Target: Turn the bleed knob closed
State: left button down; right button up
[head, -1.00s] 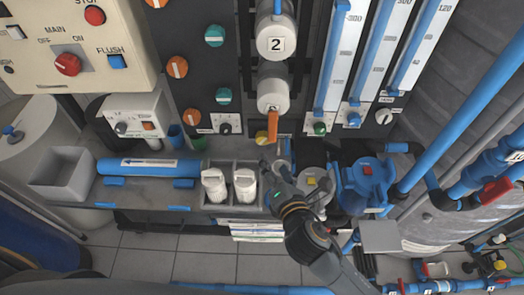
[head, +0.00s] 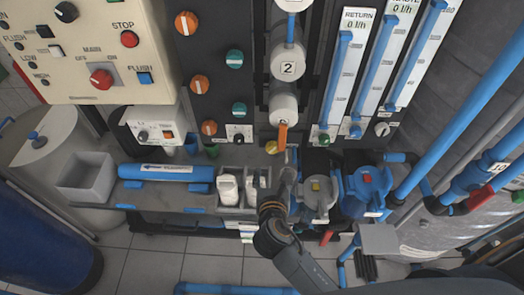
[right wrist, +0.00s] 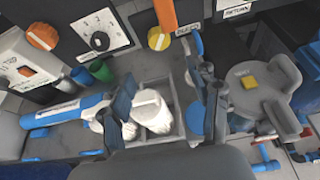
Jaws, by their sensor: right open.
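A yellow knob (head: 271,146) sits low on the dark panel, just left of the orange handle. In the right wrist view the yellow knob (right wrist: 158,38) shows at the top centre, with a small white label at its right that appears to read BLEED. My right gripper (head: 282,175) is below the knob in the head view, apart from it. In the right wrist view my right gripper (right wrist: 163,65) has its two dark fingers spread, empty, with the knob beyond and between the tips. My left gripper is not in view.
An orange handle (head: 283,136) hangs close to the knob's right. White bottles (head: 228,189) stand in a grey holder below. A grey pump housing (head: 317,192) and blue housing (head: 366,190) are at the right. A blue cylinder (head: 165,172) lies at the left.

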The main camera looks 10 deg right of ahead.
send_near(272, 150)
jog(key=w, duration=0.2)
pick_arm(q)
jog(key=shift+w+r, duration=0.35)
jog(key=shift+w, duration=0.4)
pick_arm(e)
jog(key=x, duration=0.5)
jog(key=f+x, duration=0.1)
jog(key=x, duration=0.1)
jog(key=shift+d, duration=0.3)
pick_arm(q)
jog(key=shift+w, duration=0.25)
pick_arm(e)
jog(key=shift+s, duration=0.1)
jog(key=c, duration=1.2)
